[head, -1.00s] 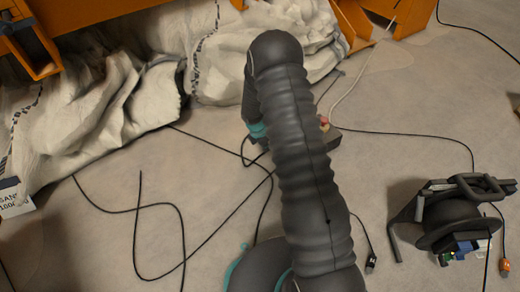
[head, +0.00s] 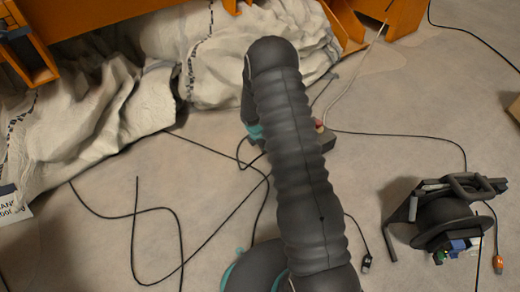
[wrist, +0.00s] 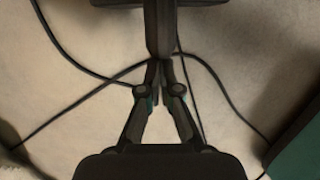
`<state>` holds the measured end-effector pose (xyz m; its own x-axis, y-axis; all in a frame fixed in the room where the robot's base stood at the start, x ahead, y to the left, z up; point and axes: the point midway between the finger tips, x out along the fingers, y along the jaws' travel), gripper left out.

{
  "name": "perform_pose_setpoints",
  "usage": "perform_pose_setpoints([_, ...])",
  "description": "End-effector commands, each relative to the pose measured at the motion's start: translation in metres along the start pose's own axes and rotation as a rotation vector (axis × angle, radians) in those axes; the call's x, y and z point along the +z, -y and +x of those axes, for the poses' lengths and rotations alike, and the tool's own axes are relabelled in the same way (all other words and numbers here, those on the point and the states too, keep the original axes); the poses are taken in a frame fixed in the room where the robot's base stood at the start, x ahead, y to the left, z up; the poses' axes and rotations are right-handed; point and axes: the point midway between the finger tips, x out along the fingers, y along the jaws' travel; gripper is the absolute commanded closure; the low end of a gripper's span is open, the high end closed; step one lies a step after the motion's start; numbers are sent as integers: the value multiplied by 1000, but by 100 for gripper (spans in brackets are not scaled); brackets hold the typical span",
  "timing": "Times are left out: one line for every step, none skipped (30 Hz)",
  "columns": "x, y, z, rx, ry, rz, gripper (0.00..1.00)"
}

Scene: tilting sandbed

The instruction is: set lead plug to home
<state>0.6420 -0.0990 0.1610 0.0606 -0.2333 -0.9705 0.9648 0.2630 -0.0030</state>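A black plug (head: 367,261) lies on the floor right of my arm's base, on the end of a thin black lead (head: 353,222). An orange plug (head: 498,264) lies at the lower right beside a cable reel (head: 445,222). I cannot tell which of these is the lead plug, and no place is marked as home. My gripper (wrist: 160,40) shows in the wrist view pointing at the floor, its fingers drawn together. In the head view my arm hides the gripper.
A dark box (head: 318,142) with a red button stands behind my arm. Loose black cables (head: 182,235) cross the floor. White sandbags (head: 110,110) and an orange frame (head: 390,15) fill the back.

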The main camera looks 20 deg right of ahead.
Motion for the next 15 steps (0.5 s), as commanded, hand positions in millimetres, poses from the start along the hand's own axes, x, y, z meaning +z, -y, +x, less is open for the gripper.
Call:
perform_pose_setpoints([8, -1, 0, 7, 6, 8, 100])
perform_pose_setpoints([7, -1, 0, 7, 6, 9, 100])
perform_pose_setpoints([4, -1, -1, 6, 6, 9, 100])
perform_pose_setpoints([1, -2, -1, 6, 6, 9, 100])
perform_pose_setpoints([-3, -2, -2, 6, 5, 8, 100])
perform_pose_setpoints([-10, -2, -4, 5, 5, 5, 100])
perform_pose_setpoints([-16, -3, -5, 5, 4, 3, 100])
perform_pose_setpoints([-23, -4, -7, 5, 3, 0, 100])
perform_pose_setpoints([-33, -5, -9, 5, 2, -4, 100])
perform_pose_setpoints([-40, -6, -11, 5, 1, -7, 100])
perform_pose_setpoints([-40, -7, -20, 8, 2, -4, 100])
perform_pose_setpoints([-39, -7, -31, 9, 2, -3, 100])
perform_pose_setpoints([-40, -7, -37, 9, 1, -4, 100])
perform_pose_setpoints([-40, -6, -44, 9, 1, -5, 100])
perform_pose_setpoints([-40, -6, -52, 7, 1, -5, 100])
